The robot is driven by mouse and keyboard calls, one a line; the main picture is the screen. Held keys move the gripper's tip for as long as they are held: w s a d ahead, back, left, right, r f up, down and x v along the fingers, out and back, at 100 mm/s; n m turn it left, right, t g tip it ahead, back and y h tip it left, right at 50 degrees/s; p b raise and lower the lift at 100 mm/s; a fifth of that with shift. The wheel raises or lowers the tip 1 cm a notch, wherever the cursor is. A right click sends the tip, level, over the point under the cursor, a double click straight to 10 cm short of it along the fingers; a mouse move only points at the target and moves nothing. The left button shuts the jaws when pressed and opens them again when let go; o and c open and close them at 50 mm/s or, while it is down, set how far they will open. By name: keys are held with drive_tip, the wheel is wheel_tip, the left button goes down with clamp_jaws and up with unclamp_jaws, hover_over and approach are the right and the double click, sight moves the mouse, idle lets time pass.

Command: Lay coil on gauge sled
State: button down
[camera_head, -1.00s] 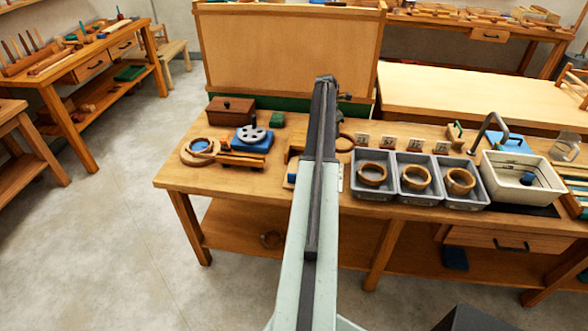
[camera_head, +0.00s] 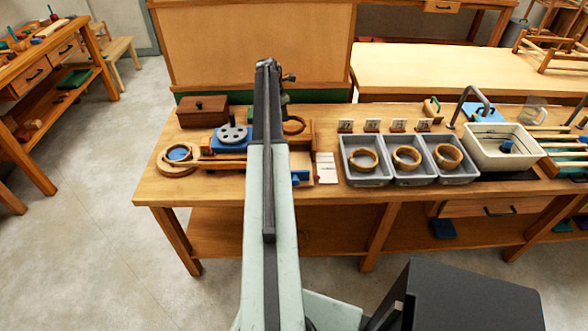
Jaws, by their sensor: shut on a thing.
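My gripper (camera_head: 284,116) hangs below the far end of my arm and is mostly hidden behind it. It is shut on a brown ring-shaped coil (camera_head: 295,126), whose right part shows beside the arm. A wooden frame with a blue knob, which looks like the gauge sled (camera_head: 302,162), stands on the bench under and in front of the coil. My arm covers its left part. The coil appears over the back of this frame; I cannot tell whether they touch.
Three grey bins (camera_head: 367,178) with ring coils stand to the right, number cards behind them. A white tub (camera_head: 495,158) is farther right. Left are a blue wheeled device (camera_head: 232,138), a round wooden piece (camera_head: 172,168) and a brown box (camera_head: 203,111). A white card (camera_head: 326,168) lies beside the frame.

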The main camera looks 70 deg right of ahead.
sight(285, 133)
drive_tip(key=s+a+r+p, duration=0.1)
drive_tip(key=s+a, duration=0.2)
drive_tip(key=a, duration=0.4)
drive_tip(key=s+a+r+p, duration=0.1)
drive_tip(key=s+a, duration=0.2)
drive_tip(key=a, duration=0.3)
drive_tip(key=shift+n, duration=0.5)
wheel_tip(285, 133, down, 11)
drive_tip(key=b, duration=1)
drive_tip(key=shift+a+r+b, duration=0.1)
drive_tip(key=shift+r+b, duration=0.1)
drive_tip(key=shift+b, duration=0.15)
drive_tip(key=shift+r, duration=0.2)
drive_tip(key=shift+f, duration=0.15)
drive_tip(key=c, duration=1.5)
unclamp_jaws()
drive_tip(key=p+v, duration=1.2)
drive_tip(key=shift+a, duration=0.15)
